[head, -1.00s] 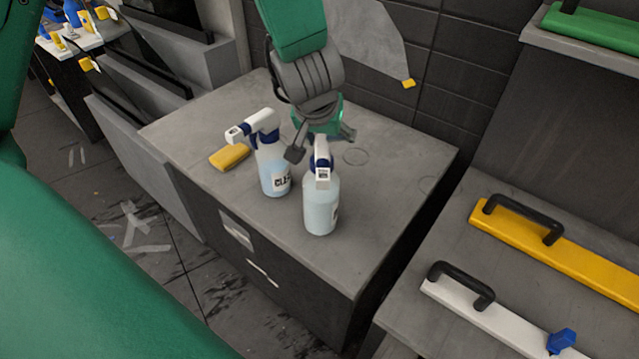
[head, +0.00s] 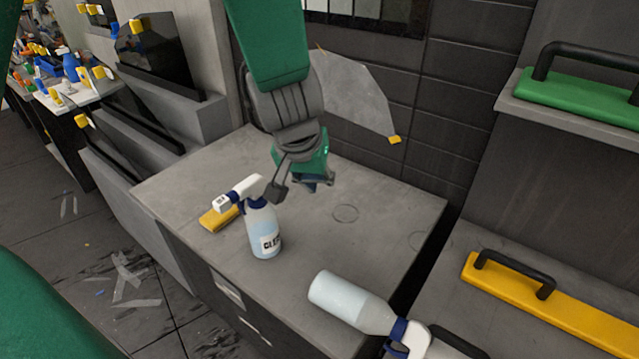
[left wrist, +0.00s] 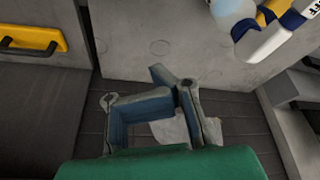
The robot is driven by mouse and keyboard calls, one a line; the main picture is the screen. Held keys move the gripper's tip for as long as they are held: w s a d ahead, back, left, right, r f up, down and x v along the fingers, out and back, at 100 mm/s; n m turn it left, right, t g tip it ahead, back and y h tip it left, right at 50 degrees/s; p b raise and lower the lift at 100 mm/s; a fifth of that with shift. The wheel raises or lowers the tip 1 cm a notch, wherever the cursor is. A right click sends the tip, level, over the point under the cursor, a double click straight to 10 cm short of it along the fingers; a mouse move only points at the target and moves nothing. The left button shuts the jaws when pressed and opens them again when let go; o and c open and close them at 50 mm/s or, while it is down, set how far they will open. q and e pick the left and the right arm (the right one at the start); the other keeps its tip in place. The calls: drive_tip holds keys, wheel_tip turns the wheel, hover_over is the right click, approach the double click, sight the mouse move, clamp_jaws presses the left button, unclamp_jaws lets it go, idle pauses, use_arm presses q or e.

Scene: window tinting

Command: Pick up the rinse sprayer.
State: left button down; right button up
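A spray bottle with a "CLE…" label (head: 264,232), pale blue with a white and blue trigger head, stands upright on the grey cabinet top (head: 385,222). It also shows at the top of the left wrist view (left wrist: 232,12). A second, similar spray bottle (head: 348,300) is tipped over at the cabinet's near right edge, its head toward the bottom edge of the picture; no label shows on it. I cannot tell whether it touches anything. My left gripper (head: 314,183) is above the cabinet, behind the upright bottle, and apart from both bottles. Its blue fingers are bent inward and nothing shows between them.
A yellow sponge (head: 215,220) lies beside the upright bottle. A yellow handled tool (head: 560,315) lies on the right shelf, and a green one (head: 580,100) on the shelf above. The cabinet top's right half is mostly clear. A grey sheet (head: 352,98) hangs on the wall.

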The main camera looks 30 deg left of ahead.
use_arm(q)
drive_tip(key=c, duration=0.7)
unclamp_jaws()
drive_tip(key=shift+a+r, duration=0.2)
drive_tip(key=shift+r, duration=0.05)
drive_tip(key=shift+o, duration=1.2)
drive_tip(key=shift+a, duration=0.4)
